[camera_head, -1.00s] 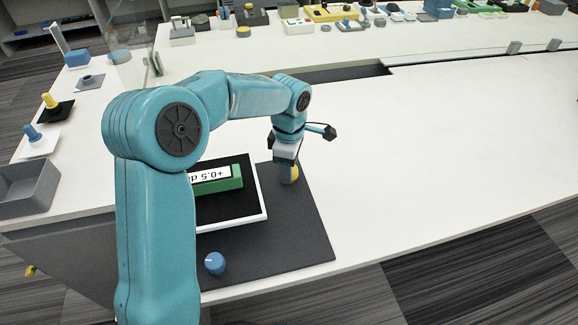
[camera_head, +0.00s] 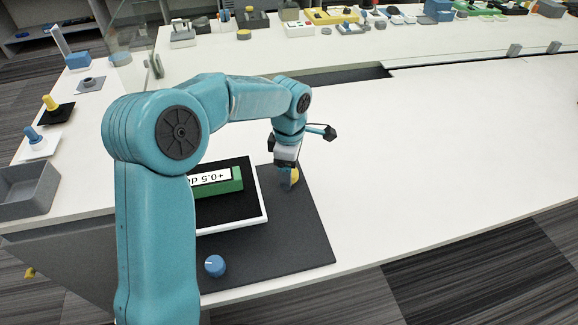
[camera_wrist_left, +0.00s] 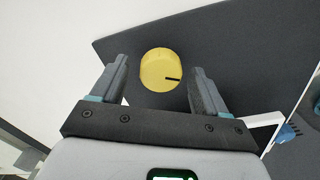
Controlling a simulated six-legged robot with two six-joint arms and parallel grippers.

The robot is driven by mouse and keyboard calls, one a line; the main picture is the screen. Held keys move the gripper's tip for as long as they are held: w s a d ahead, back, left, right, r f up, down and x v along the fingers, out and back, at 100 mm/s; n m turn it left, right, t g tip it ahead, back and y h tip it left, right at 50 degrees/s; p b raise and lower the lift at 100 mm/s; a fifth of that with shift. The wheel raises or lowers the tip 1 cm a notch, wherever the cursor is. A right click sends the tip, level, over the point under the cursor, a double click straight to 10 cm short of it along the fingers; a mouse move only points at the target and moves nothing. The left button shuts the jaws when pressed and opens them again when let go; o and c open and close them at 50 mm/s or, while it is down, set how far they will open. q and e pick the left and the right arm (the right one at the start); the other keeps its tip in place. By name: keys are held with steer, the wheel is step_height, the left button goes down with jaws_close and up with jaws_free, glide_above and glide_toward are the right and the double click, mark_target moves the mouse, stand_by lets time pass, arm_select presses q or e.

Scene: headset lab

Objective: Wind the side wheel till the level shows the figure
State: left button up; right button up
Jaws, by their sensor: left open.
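The yellow wheel (camera_head: 294,175) stands on the dark mat at the right of the white-rimmed black platform. In the left wrist view the wheel (camera_wrist_left: 160,70) is a round yellow knob with a black mark pointing right. My left gripper (camera_head: 287,181) is down over it. Its open fingers stand either side of the wheel, with gaps visible in the wrist view. The green level (camera_head: 215,187) lies on the black platform (camera_head: 232,213). My right gripper is not in view.
A blue knob (camera_head: 215,266) with a pale mark stands on the dark mat (camera_head: 290,245) in front of the platform. A grey tray (camera_head: 28,190) is at the left. The white table is clear to the right. Several devices line the far table.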

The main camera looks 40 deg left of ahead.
arm_select(q)
step_height(320, 180, up, 16)
steer(key=p, duration=0.3)
steer(key=shift+r, duration=0.2)
stand_by(0.3)
step_height(320, 180, up, 10)
steer(key=p, duration=1)
steer(key=shift+s, duration=0.15)
